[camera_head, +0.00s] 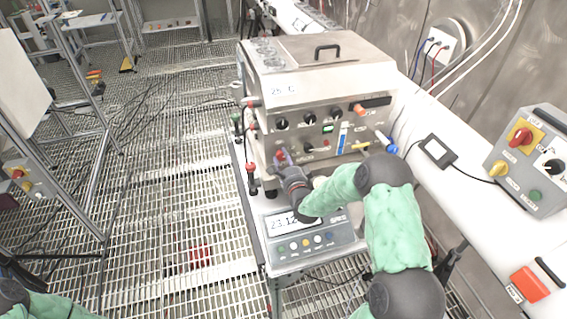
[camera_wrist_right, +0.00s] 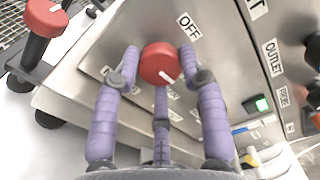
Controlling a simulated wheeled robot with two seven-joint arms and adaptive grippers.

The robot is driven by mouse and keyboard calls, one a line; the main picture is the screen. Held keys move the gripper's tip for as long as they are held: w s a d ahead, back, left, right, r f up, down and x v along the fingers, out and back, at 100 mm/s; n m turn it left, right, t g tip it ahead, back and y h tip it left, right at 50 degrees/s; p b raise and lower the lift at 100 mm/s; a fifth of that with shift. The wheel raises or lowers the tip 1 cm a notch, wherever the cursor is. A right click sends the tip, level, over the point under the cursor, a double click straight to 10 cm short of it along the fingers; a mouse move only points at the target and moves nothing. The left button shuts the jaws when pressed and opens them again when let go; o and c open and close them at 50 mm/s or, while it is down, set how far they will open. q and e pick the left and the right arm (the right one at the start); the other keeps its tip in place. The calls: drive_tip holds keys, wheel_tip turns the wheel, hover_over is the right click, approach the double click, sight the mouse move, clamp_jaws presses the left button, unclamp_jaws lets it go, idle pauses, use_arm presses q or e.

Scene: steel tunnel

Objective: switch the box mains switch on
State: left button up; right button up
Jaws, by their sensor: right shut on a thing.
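The steel box (camera_head: 315,80) stands on the white bench, with switches and labels on its front panel. Its red round knob (camera_wrist_right: 161,63), with a white pointer line, sits beside an OFF label (camera_wrist_right: 188,26) in the right wrist view. The pointer line slants to the lower right in that view. My right gripper (camera_wrist_right: 160,66) is shut on this knob, with its purple fingers around it; in the head view it covers most of the panel's lower left. Part of my left arm shows at the lower left, but I cannot make out its gripper.
A scale with a display (camera_head: 312,236) lies in front of the box, under my right forearm. Another red-topped knob (camera_head: 252,168) stands at the box's left. A grey control box (camera_head: 530,160) with red, yellow and green controls is at the right. Grating floor lies left.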

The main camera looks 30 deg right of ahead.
drive_tip(key=shift+d+r+m, duration=0.3)
drive_tip(key=shift+d+r, duration=0.05)
drive_tip(key=shift+r, duration=0.05)
drive_tip(key=o, duration=1.1)
drive_tip(key=shift+f, duration=0.2)
drive_tip(key=shift+a, duration=0.1)
drive_tip(key=v, duration=1.2)
